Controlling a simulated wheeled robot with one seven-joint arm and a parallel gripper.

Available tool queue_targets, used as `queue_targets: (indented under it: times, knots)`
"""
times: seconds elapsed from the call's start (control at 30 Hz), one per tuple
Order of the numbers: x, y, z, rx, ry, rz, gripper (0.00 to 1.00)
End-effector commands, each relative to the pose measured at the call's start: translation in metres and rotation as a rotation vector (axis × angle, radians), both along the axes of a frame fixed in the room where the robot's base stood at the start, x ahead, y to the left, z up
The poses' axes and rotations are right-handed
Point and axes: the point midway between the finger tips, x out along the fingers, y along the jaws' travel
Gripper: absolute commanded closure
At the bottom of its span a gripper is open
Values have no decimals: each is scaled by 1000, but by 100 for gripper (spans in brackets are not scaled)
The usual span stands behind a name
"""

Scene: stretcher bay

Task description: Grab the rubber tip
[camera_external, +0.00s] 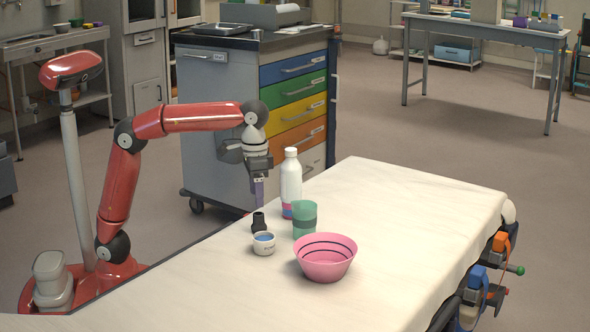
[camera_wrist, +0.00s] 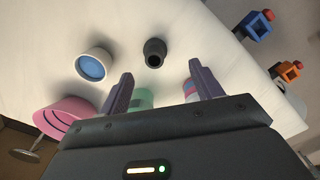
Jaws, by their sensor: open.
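The rubber tip (camera_external: 258,222) is a small black piece standing upright on the white-covered stretcher. In the wrist view the rubber tip (camera_wrist: 155,52) shows a dark round opening, ahead of the fingertips and between their lines. My gripper (camera_external: 258,190) points down above the rubber tip in the external view, apart from it as far as I can tell. In the wrist view my gripper (camera_wrist: 161,80) has its two purple-grey fingers spread with nothing held between them.
A small white cup with blue inside (camera_external: 264,243), a green cup (camera_external: 305,219), a white bottle (camera_external: 291,183) and a pink bowl (camera_external: 325,257) stand close by. The stretcher's right part (camera_external: 430,205) is clear. A drawer cart (camera_external: 225,110) stands behind.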

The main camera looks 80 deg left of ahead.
Motion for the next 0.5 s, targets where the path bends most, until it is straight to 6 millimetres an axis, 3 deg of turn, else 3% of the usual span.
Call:
queue_targets:
  times: [0.17, 0.5]
  knots:
    - [4, -7, -10, 7, 12, 1, 35]
    - [2, -10, -55, 7, 13, -1, 35]
